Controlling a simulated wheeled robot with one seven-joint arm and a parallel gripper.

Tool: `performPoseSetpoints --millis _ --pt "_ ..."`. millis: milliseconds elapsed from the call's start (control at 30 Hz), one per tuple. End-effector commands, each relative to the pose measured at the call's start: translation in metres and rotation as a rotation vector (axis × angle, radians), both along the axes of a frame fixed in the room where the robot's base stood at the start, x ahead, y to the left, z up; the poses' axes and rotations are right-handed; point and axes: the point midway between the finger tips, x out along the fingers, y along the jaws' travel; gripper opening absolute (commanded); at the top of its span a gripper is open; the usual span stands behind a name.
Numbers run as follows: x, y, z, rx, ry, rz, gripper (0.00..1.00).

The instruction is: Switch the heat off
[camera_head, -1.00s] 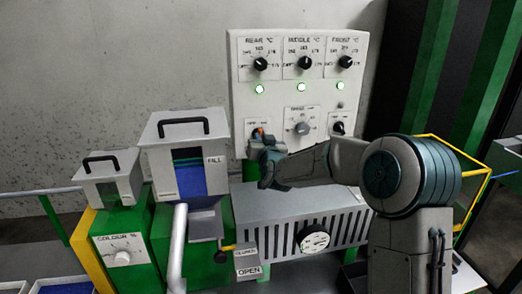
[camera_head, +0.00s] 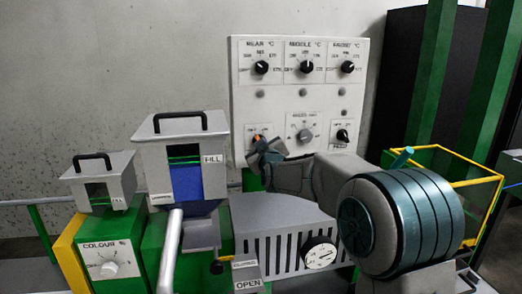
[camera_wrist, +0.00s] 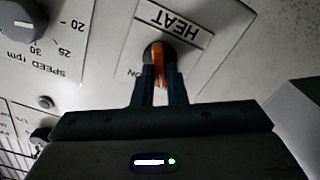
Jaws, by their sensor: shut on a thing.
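The heat knob is a dark round switch with an orange bar (camera_wrist: 157,60), under a HEAT label (camera_wrist: 174,22) in the wrist view. The bar lies roughly upright in that picture, and "ON" is printed beside the knob. In the head view the knob's orange bar (camera_head: 257,138) shows at the panel's lower left. My gripper (camera_head: 262,146) is at the knob, and its fingers (camera_wrist: 159,85) are shut on it from both sides. They hide part of the knob. The three lamps (camera_head: 302,93) under the temperature dials are grey and unlit.
The light control panel (camera_head: 240,110) also carries rear, middle and front dials (camera_head: 306,67), a speed dial (camera_head: 305,136) and another black switch (camera_head: 342,136). Hoppers (camera_head: 181,155) stand at the left. A vented housing with a gauge (camera_head: 320,256) sits below my arm.

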Motion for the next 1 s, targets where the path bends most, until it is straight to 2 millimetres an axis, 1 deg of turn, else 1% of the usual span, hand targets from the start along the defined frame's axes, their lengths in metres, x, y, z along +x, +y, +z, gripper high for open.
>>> performPoseSetpoints --millis 533,567,600,633,900,1000 --pt "-0.0001 0.0003 0.0007 -0.025 -0.009 0.001 0.00" --pt "-0.0001 0.0003 0.0007 -0.025 -0.009 0.001 0.20" --pt "-0.0001 0.0003 0.0007 -0.025 -0.009 0.001 0.31" --pt "-0.0001 0.0002 0.0007 -0.024 -0.008 0.000 0.34" --pt "-0.0004 -0.0003 0.0002 -0.023 -0.007 0.000 0.34" --pt "-0.0044 -0.0014 0.0001 -0.023 -0.007 0.000 0.34"
